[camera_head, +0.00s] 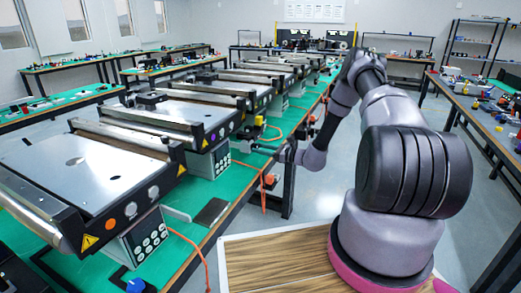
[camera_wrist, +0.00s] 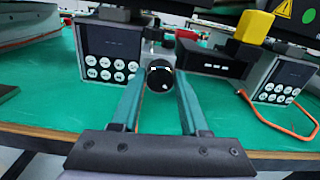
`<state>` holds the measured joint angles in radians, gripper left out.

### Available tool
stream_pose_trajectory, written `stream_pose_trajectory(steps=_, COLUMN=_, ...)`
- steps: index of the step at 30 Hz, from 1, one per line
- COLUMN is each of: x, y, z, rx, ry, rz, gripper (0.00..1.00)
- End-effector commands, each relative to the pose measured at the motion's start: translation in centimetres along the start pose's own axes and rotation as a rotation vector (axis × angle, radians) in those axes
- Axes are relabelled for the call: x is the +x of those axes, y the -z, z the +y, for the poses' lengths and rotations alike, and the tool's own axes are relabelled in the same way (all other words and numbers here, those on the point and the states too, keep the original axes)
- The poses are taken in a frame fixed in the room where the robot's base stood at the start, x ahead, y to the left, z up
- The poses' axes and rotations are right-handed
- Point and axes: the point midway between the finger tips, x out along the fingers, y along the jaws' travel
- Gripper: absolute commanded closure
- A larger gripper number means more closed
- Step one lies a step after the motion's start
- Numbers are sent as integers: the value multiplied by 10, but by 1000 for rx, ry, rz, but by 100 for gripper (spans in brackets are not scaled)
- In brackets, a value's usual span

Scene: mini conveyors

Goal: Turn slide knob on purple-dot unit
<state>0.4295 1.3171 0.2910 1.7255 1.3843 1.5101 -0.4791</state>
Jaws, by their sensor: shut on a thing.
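The purple-dot unit (camera_head: 178,110) is the second mini conveyor from the front in the head view. Its purple dot (camera_head: 213,138) is on the side face, above a grey control box (camera_head: 222,158) with white buttons. My gripper (camera_head: 265,149) reaches in from the right at the bench edge beside this unit. In the wrist view my gripper (camera_wrist: 160,77) has a round black knob (camera_wrist: 160,79) between its two fingers and is shut on it. The purple dot does not show in the wrist view, and the knob is too small to make out in the head view.
A control box (camera_wrist: 110,55) stands left of the knob, and another (camera_wrist: 279,78) with an orange cable is to the right. A yellow block (camera_wrist: 254,26) sits upper right. Another conveyor with an orange dot (camera_head: 110,224) is nearest. The green bench (camera_head: 235,190) has bare patches.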

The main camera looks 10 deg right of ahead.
Motion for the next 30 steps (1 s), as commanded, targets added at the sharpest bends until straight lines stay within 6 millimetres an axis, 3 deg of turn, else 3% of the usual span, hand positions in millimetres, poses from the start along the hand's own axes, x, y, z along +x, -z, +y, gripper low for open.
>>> stream_pose_trajectory(steps=21, x=3, y=-1, z=1, rx=-74, ry=-2, rz=-3, gripper=100)
stream_pose_trajectory(steps=22, x=3, y=-1, z=1, rx=-73, ry=-2, rz=-3, gripper=44)
stream_pose_trajectory(steps=23, x=3, y=-1, z=1, rx=-73, ry=-2, rz=-3, gripper=33)
stream_pose_trajectory(steps=24, x=2, y=-1, z=1, rx=-73, ry=-2, rz=-3, gripper=26)
stream_pose_trajectory(steps=30, x=1, y=-1, z=0, rx=-73, ry=-1, rz=-1, gripper=26)
